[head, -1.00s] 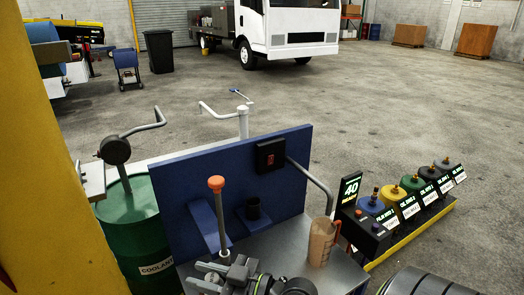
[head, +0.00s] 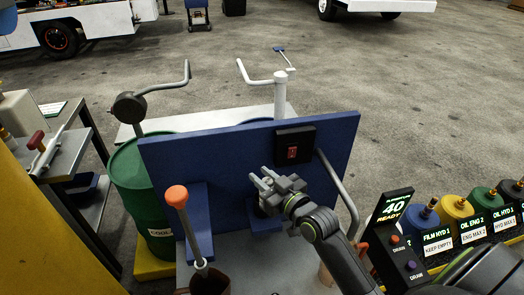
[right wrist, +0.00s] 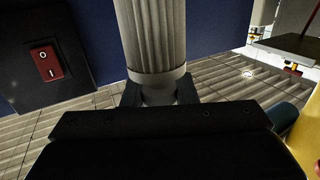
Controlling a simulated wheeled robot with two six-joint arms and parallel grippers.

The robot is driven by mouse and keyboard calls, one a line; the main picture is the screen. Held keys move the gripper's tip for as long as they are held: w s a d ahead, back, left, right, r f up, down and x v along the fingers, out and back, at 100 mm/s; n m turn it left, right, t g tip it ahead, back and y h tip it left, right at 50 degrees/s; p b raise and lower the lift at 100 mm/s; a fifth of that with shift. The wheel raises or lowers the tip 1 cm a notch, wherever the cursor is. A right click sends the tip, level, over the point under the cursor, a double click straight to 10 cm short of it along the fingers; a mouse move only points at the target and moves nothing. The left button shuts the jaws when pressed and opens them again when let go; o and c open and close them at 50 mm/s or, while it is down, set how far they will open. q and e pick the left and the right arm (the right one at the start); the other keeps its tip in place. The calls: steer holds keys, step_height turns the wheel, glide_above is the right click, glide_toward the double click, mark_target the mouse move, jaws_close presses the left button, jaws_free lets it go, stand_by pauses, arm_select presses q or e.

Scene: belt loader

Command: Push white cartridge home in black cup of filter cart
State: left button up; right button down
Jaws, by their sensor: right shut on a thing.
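A white ribbed cartridge (right wrist: 155,38) stands between the fingers of my right gripper (right wrist: 158,92) in the right wrist view. The right gripper is shut on it near its narrow end collar. In the head view the right gripper (head: 265,182) is in front of the blue panel of the filter cart (head: 225,155), just left of and below the red switch. The black cup (head: 263,209) is mostly hidden under the gripper, on a blue bracket. I cannot tell whether the cartridge touches or sits in the cup. My left gripper is not in view.
The black switch box (head: 294,145) is close to the right gripper. An orange-knobbed lever (head: 177,196) rises at the left of the cart. A bent grey pipe (head: 337,190) is at the right. A green drum (head: 140,180) and colored oil containers (head: 455,208) flank the cart.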

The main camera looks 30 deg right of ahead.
steer(key=w+d+h, duration=0.1)
steer(key=w, duration=0.1)
steer(key=w+d+r+m+h, duration=0.1)
steer(key=w, duration=0.2)
steer(key=w+d+m+h, duration=0.1)
steer(key=w, duration=0.2)
steer(key=shift+r+h, duration=0.15)
steer(key=shift+h, duration=0.25)
steer(key=shift+r+m+p, duration=0.1)
steer(key=shift+m+p, duration=0.2)
steer(key=shift+p, duration=0.05)
steer(key=shift+s+f+b, duration=0.1)
steer(key=shift+f+b, duration=1.6)
steer(key=shift+f, duration=1.4)
steer(key=shift+d+f+b, duration=0.1)
steer(key=shift+f+b, duration=2.6)
steer(key=shift+f, duration=1.5)
steer(key=c, duration=1.1)
jaws_free()
